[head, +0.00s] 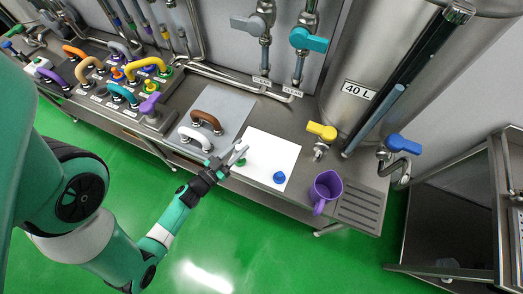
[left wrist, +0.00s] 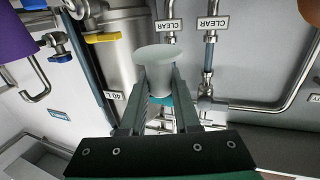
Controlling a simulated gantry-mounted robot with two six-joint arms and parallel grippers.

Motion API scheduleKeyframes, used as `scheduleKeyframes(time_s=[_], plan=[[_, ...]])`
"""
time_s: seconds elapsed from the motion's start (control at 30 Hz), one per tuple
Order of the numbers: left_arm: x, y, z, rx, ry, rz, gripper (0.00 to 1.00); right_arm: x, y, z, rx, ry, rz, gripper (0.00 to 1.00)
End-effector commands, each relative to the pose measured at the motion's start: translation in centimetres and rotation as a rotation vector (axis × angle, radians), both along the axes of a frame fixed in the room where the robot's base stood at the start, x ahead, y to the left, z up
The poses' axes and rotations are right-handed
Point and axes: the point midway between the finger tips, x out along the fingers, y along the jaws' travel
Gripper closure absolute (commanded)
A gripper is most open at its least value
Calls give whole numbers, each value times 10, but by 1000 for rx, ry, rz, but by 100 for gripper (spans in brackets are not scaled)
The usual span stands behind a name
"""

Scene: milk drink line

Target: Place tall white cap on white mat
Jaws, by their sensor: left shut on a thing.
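The tall white cap (left wrist: 160,72) shows in the left wrist view between the two fingers of my left gripper (head: 238,153), which is shut on it. It is pale and flared, with its wide round end toward the camera. In the head view my left gripper is over the left part of the white mat (head: 267,148), and the cap is hard to make out there. Whether it touches the mat cannot be told. My right gripper is in neither view.
A blue cap (head: 279,177) and a small green cap (head: 242,162) are on the mat. A grey mat with brown (head: 207,121) and white (head: 195,138) handles lies left. A purple jug (head: 325,191) stands right, near a yellow-handled tap (head: 321,131). The mat's upper middle is bare.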

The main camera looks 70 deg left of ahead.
Motion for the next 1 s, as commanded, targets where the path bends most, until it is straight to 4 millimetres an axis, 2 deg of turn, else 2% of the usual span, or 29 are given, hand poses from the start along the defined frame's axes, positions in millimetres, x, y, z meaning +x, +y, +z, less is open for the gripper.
scheduleKeyframes(time_s=[0.03, 0.1, 0.33, 0.4, 0.63, 0.87, 1.0], plan=[[8, -5, -9, -6, 2, -16, 100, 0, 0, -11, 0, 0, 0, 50], [18, -5, -16, 4, -6, -9, 100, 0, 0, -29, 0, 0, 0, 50], [45, -12, -42, -6, -1, -12, 100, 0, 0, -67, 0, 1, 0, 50], [51, -13, -43, -8, -2, -13, 100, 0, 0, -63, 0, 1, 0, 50], [70, -16, -63, -6, 0, -12, 100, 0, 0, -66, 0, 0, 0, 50], [75, -17, -70, -5, 1, -7, 100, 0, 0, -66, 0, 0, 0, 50], [76, -17, -97, -5, 4, -3, 100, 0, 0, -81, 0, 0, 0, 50]])
